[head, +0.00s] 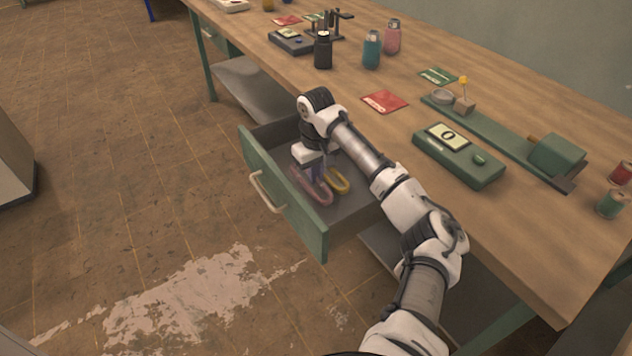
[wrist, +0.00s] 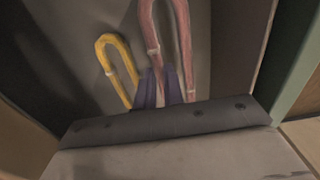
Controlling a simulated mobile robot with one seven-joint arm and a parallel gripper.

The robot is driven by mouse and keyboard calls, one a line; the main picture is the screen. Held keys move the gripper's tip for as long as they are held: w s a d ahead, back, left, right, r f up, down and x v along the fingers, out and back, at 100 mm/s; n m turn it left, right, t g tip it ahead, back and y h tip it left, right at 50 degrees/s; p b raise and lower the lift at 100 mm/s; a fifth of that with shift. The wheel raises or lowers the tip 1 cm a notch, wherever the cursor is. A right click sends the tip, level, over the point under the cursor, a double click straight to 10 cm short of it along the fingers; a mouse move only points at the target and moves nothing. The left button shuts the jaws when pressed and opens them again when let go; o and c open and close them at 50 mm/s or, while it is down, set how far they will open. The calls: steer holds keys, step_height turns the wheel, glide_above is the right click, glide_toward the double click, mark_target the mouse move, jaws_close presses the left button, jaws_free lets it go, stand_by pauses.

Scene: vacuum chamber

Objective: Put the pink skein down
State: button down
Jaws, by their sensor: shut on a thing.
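The pink skein (head: 318,190) is a long loop inside the open drawer (head: 362,210) of the workbench. It also shows in the wrist view (wrist: 184,40), running up from between my fingers. My gripper (head: 312,176) reaches down into the drawer and is shut on one strand of the pink skein; its purple fingers also show in the wrist view (wrist: 160,92). A yellow skein (head: 339,181) lies right beside it on the drawer floor, also seen in the wrist view (wrist: 117,68). I cannot tell whether the pink skein touches the floor.
The green drawer front (head: 285,205) and side walls enclose my gripper closely. The wooden bench top (head: 400,140) above carries a red packet (head: 384,102), a green device with a display (head: 458,155), and several bottles. A lower shelf (head: 250,90) is under the bench.

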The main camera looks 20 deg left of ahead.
step_height(320, 180, down, 4)
steer(key=shift+r, duration=0.2)
steer(key=c, duration=1.5)
jaws_free()
step_height(320, 180, up, 12)
steer(key=shift+b, duration=0.35)
